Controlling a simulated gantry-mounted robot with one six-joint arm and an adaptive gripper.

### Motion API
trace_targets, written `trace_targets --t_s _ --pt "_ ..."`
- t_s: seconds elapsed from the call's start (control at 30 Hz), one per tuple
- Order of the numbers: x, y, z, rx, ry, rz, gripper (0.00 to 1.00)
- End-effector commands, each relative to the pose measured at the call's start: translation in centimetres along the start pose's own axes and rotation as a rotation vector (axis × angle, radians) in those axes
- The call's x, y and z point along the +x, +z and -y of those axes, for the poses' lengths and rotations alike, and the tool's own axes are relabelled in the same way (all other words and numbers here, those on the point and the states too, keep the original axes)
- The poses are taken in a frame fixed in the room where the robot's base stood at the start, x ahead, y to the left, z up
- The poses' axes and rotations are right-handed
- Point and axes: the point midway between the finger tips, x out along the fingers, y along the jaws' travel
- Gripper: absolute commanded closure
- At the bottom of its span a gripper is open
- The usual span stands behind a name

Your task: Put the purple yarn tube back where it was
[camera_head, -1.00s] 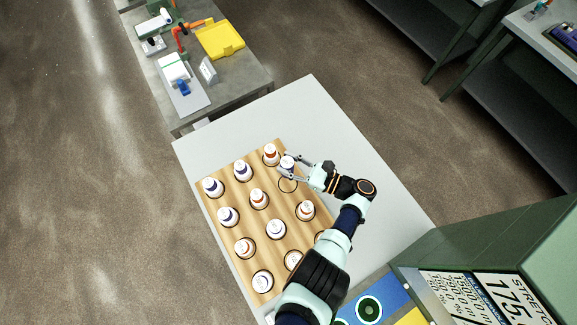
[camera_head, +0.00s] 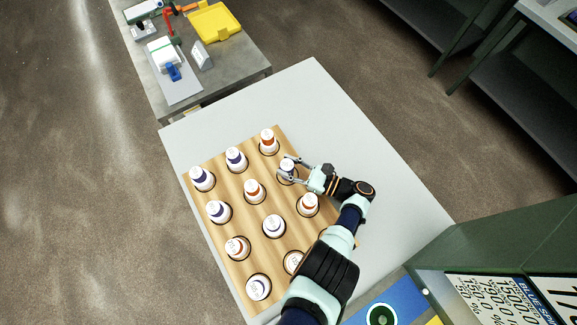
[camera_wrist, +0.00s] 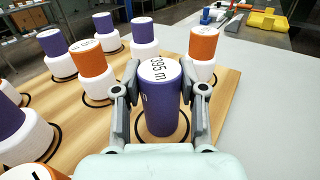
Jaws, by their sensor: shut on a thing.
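The purple yarn tube (camera_wrist: 160,104) has a white top marked "395 m" and stands upright between the fingers of my gripper (camera_wrist: 163,92) in the wrist view. My gripper is shut on it from both sides. A black ring on the wooden board (camera_wrist: 228,88) surrounds its lower end in this view; I cannot tell whether its base touches the board. In the head view the tube (camera_head: 287,163) is at the board's right edge, with my gripper (camera_head: 287,171) around it.
Several white cones with purple or orange tubes stand in rings on the board. An orange-topped one (camera_wrist: 203,48) stands just behind the held tube, and another (camera_head: 308,204) stands nearer my arm. The grey tabletop (camera_head: 325,110) is clear beyond the board.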

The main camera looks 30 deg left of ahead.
Motion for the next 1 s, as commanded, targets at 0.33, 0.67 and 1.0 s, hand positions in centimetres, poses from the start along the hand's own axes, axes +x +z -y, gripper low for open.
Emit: trace_targets --t_s 0.33,0.67,1.0 --pt "0.0 -0.1 0.0 0.001 0.0 0.0 0.34" --pt "-0.5 0.0 0.0 0.0 -0.001 0.001 0.34" --pt "-4.0 0.0 0.0 0.001 0.001 0.0 0.34"
